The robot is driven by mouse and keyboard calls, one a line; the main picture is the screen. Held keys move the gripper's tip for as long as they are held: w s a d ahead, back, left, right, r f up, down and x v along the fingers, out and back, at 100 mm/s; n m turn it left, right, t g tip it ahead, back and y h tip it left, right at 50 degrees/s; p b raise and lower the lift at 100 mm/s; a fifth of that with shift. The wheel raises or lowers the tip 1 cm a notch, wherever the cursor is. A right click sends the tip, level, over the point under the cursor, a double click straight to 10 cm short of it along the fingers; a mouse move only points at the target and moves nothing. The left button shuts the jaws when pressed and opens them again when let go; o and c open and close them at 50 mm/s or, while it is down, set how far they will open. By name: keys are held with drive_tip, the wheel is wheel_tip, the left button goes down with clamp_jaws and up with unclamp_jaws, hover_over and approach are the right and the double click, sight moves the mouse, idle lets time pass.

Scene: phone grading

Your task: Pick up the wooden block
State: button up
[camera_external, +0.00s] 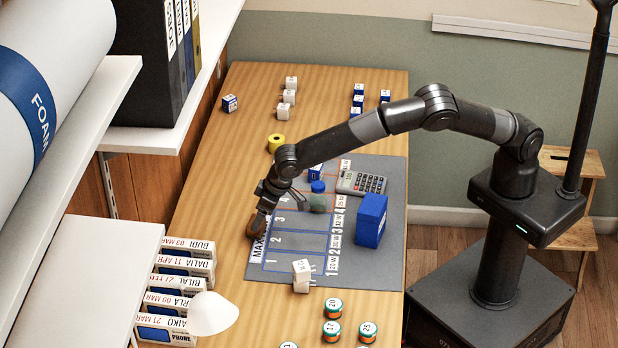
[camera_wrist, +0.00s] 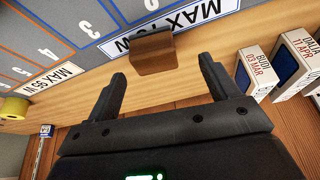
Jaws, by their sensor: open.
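The wooden block (camera_wrist: 151,54) is brown and lies at the edge of the grey mat, by the MAX label, in the wrist view. Part of it also shows in the external view (camera_external: 254,229), just below my gripper. My gripper (camera_wrist: 162,70) is open, with nothing between its fingers. In the wrist view the block is just beyond the fingertips, roughly centred between them. In the external view my gripper (camera_external: 262,207) is right over the block; I cannot tell whether they touch.
The grey mat (camera_external: 290,266) holds a calculator (camera_external: 362,183), a blue box (camera_external: 371,220) and a white charger (camera_external: 302,276). Several phone boxes (camera_external: 185,270) stand along the left edge. A yellow roll (camera_external: 276,143) lies behind. Bare wood (camera_external: 232,165) lies left of the mat.

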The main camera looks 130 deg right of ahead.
drive_tip(key=shift+s+d+x, duration=0.1)
drive_tip(key=shift+s+x, duration=0.05)
drive_tip(key=shift+x, duration=1.3)
drive_tip(key=shift+s+d+x, duration=0.1)
drive_tip(key=shift+d+x, duration=0.05)
drive_tip(key=shift+x, duration=1.35)
drive_tip(key=shift+r, duration=0.1)
drive_tip(key=shift+c, duration=0.4)
drive_tip(key=c, duration=1)
drive_tip(key=shift+r, duration=0.1)
